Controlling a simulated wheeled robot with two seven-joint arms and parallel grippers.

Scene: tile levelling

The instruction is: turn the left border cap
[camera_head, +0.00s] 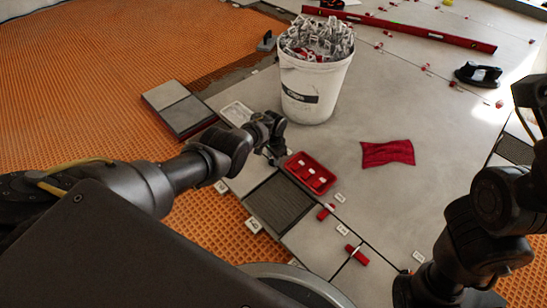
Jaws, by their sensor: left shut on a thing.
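My left gripper (274,152) is lowered to the tiled floor just left of a red tray (310,173), its fingers pointing down. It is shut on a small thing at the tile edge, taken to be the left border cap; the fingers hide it. A red cap (326,211) stands on a tile joint below the tray. Another red cap (357,255) is farther down and right. My right arm is at the right, but its gripper is not visible.
A white bucket (305,95) full of clips stands just beyond my left gripper. A red cloth (387,153) lies on open tile. Stacked tiles (180,108) lie on the orange mat (110,65). A long red level (400,29) and a black suction handle (478,74) lie farther back.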

